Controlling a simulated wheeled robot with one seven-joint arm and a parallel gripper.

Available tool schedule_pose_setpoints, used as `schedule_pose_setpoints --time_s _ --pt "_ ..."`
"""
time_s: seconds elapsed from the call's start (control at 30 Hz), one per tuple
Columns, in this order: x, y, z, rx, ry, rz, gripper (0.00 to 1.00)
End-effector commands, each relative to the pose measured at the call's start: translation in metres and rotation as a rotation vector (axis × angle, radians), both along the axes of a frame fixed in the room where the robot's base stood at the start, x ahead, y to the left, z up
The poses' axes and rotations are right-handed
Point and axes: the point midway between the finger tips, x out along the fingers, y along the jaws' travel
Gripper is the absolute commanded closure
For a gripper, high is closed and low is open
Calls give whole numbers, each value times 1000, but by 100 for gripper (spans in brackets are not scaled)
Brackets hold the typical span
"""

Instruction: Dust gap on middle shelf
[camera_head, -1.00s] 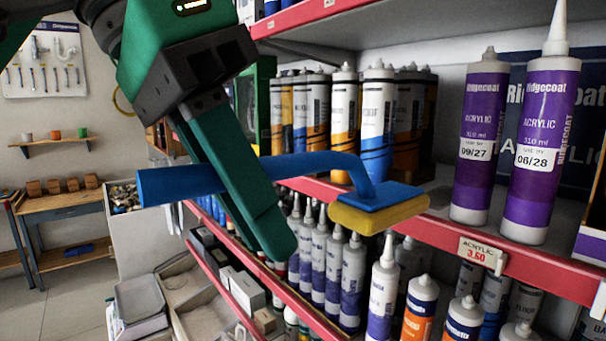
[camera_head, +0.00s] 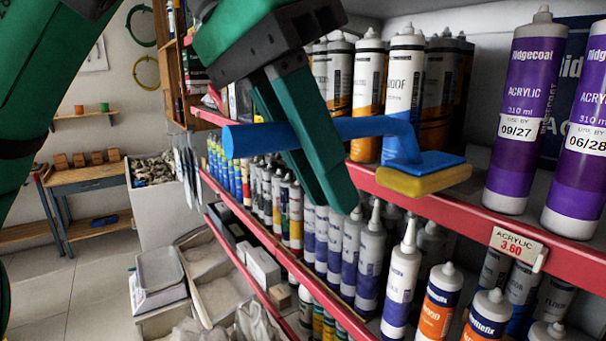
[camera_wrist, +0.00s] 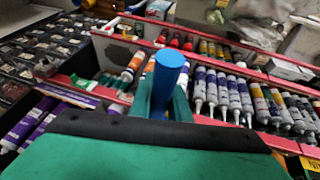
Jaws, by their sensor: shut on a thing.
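My gripper (camera_head: 318,165), with green fingers, is shut on the blue handle of a duster (camera_head: 262,139). The gap on the middle shelf (camera_head: 462,180) lies between the white and orange tubes (camera_head: 403,85) and the purple acrylic tubes (camera_head: 522,110). In the wrist view the blue handle end (camera_wrist: 170,65) shows between my fingers; the pad is hidden there.
A price tag reading ACRYLIC 3.60 (camera_head: 518,247) hangs on the shelf edge. Several upright tubes (camera_head: 402,280) crowd the shelf below. Bins (camera_head: 215,275) stand at lower left, and a wooden bench (camera_head: 85,175) is far left.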

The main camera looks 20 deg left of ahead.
Motion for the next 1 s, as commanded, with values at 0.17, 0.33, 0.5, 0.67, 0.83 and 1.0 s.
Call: schedule_pose_setpoints --time_s 0.17,0.33,0.5,0.67,0.83,1.0 --pt "10 -7 0 -1 -1 0 100" --pt "20 -14 0 -1 0 0 100" --pt "29 -22 0 -1 -1 -2 100" --pt "38 -28 0 0 -1 -1 100" --pt "47 -35 0 -2 0 -1 100" --pt "56 -42 0 -1 -1 -1 100"
